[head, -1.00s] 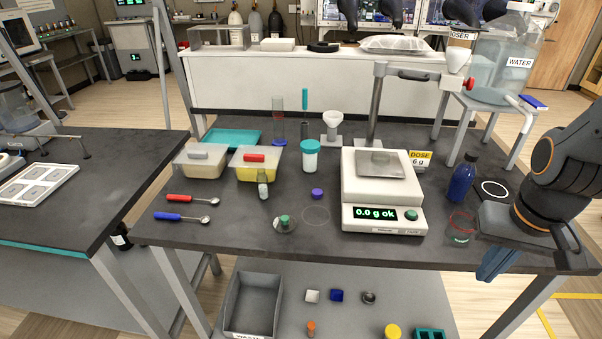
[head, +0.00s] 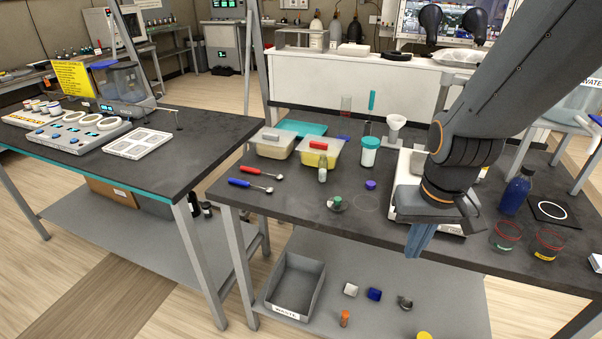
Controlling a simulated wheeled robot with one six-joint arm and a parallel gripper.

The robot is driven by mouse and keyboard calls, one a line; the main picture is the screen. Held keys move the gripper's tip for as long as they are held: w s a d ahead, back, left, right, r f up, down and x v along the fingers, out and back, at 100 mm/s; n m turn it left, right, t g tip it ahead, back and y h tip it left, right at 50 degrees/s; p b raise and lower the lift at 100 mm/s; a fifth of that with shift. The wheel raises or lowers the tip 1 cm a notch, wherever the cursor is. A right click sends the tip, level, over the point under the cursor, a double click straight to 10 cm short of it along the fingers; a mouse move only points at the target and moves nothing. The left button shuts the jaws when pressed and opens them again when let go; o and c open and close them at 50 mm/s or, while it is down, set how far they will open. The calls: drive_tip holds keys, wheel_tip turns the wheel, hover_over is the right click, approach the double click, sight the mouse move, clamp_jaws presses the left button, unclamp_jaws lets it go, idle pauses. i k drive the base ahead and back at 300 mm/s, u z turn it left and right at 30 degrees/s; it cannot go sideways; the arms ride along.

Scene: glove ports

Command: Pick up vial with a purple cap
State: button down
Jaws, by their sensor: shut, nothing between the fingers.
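A small purple cap (head: 370,184) shows on the dark bench, right of the middle of the left half of its top; I cannot tell whether a vial body is under it. A small clear vial (head: 322,174) with a pale grey-green top stands in front of the yellow-filled tub. My gripper (head: 419,243) points down with its blue fingers shut and empty, at the bench's front edge, to the right of the purple cap and in front of the scale.
A white jar with a teal lid (head: 369,152), two tubs (head: 273,142), a green-topped item (head: 337,203) and two spoons (head: 250,185) surround the cap. A blue bottle (head: 516,191) and red-rimmed beakers (head: 506,237) stand right. A grey waste bin (head: 296,285) sits on the lower shelf.

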sight(322, 171)
drive_tip(key=z, duration=2.1)
drive_tip(key=k, duration=1)
drive_tip(key=u, duration=1.55)
drive_tip(key=i, duration=1)
drive_tip(key=u, duration=0.05)
